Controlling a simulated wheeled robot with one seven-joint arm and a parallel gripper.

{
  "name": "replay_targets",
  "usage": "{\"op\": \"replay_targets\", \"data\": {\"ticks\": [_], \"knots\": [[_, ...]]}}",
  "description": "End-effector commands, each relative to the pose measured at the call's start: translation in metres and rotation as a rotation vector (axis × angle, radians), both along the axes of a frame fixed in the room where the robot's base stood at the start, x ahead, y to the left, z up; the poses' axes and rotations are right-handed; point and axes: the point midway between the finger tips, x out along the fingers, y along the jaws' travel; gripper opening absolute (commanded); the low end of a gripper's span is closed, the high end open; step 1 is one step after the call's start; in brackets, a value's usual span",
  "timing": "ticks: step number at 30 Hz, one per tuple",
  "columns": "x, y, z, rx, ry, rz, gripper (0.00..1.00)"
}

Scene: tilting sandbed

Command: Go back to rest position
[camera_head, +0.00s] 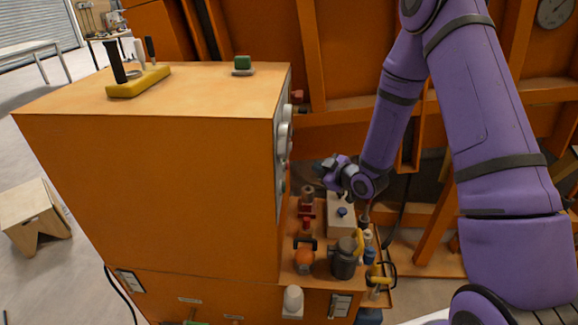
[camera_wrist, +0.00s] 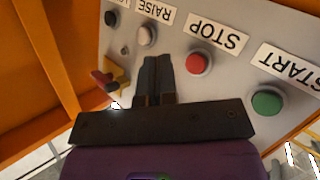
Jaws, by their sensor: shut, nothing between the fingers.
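My gripper (camera_wrist: 157,62) is shut and empty, with its two dark fingers together in front of the control panel (camera_wrist: 225,15). In the wrist view the panel's labels appear upside down. A red STOP button (camera_wrist: 199,63) is just right of the fingertips, and a green START button (camera_wrist: 267,102) is farther right. A pale button (camera_wrist: 146,35) by the RAISE label is above the fingertips. Whether the fingers touch the panel cannot be told. In the head view my gripper (camera_head: 326,169) is right of the orange cabinet (camera_head: 150,190), whose side face is seen very obliquely.
A red and yellow switch (camera_wrist: 110,80) stands left of my fingers. Below my gripper in the head view are a grey box with a blue knob (camera_head: 342,211), an orange round object (camera_head: 304,257) and a dark canister (camera_head: 344,262). Orange beams stand behind my arm.

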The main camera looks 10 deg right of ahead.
Motion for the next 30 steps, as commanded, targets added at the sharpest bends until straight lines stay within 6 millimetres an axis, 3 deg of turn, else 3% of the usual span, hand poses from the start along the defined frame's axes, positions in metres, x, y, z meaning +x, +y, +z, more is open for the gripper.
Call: {"op": "replay_targets", "data": {"ticks": [5,8,14,20,30], "knots": [[0.001,-0.001,0.004,-0.006,0.004,-0.004,0.0],[0.002,-0.003,0.016,-0.026,0.02,-0.018,0.0],[0.002,-0.016,0.063,-0.09,0.096,-0.095,0.0],[-0.011,-0.03,0.114,-0.136,0.186,-0.196,0.0],[-0.061,-0.051,0.195,-0.145,0.338,-0.388,0.0]]}}
